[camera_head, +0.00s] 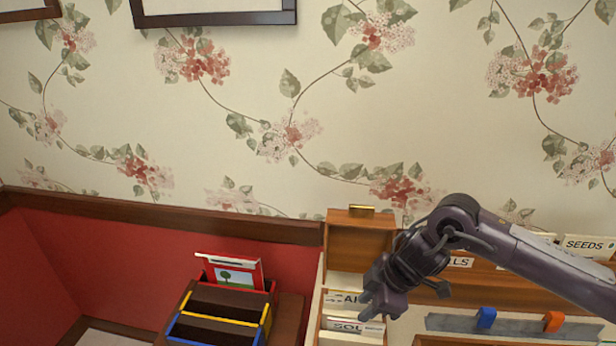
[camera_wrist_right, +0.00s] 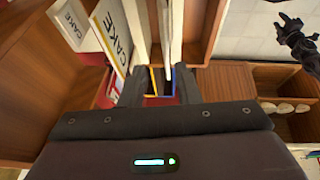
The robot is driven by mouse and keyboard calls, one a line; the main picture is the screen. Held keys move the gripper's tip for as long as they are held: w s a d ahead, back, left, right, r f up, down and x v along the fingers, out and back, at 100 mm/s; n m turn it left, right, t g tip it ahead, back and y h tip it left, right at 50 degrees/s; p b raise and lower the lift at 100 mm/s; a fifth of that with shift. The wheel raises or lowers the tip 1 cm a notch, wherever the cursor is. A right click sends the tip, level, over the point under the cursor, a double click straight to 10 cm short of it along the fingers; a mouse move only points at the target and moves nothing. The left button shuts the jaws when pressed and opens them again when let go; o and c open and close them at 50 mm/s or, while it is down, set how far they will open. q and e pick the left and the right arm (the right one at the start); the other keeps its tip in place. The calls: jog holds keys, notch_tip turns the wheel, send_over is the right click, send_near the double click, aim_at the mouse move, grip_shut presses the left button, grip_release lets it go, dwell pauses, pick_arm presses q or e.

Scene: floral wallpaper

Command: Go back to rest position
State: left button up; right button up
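My right gripper (camera_head: 372,303) comes in from the right in the head view. It hangs in front of the labelled cards at the left end of the wooden unit. In the right wrist view its two fingers (camera_wrist_right: 159,90) stand apart, and nothing is clearly held between them. A dark jointed shape at the top right of the right wrist view looks like my left gripper (camera_wrist_right: 290,28). It is too small to tell whether it is open. My left arm does not show in the head view.
White labelled cards (camera_head: 345,298) stand close beside the right gripper; a CAKE card (camera_wrist_right: 112,35) shows in the wrist view. A slotted rack (camera_head: 222,308) with a red picture book (camera_head: 236,275) stands to the left. Blue (camera_head: 486,317) and orange (camera_head: 553,321) clips sit on a grey strip.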

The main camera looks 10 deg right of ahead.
jog(key=s+a+r+m+t+y, duration=0.1)
jog(key=s+a+t+y, duration=0.15)
jog(key=a, duration=0.75)
jog(key=s+a+r+t+y, duration=0.1)
jog(key=a+t, duration=0.2)
jog(key=a, duration=0.7)
jog(key=s+d+f+m+g+h, duration=0.2)
jog(key=s+d+f+m+h, duration=0.2)
jog(key=s+d+m, duration=0.5)
jog(key=s+d+f+m+g+h, duration=0.35)
jog(key=s+d, duration=0.25)
jog(key=d, duration=0.7)
notch_tip(320, 180, down, 32)
jog(key=s, duration=0.3)
jog(key=s+d+f+g, duration=0.1)
jog(key=s+d+f, duration=0.2)
jog(key=s+f, duration=1.3)
jog(key=shift+s+f+n, duration=0.35)
jog(key=shift+s, duration=0.85)
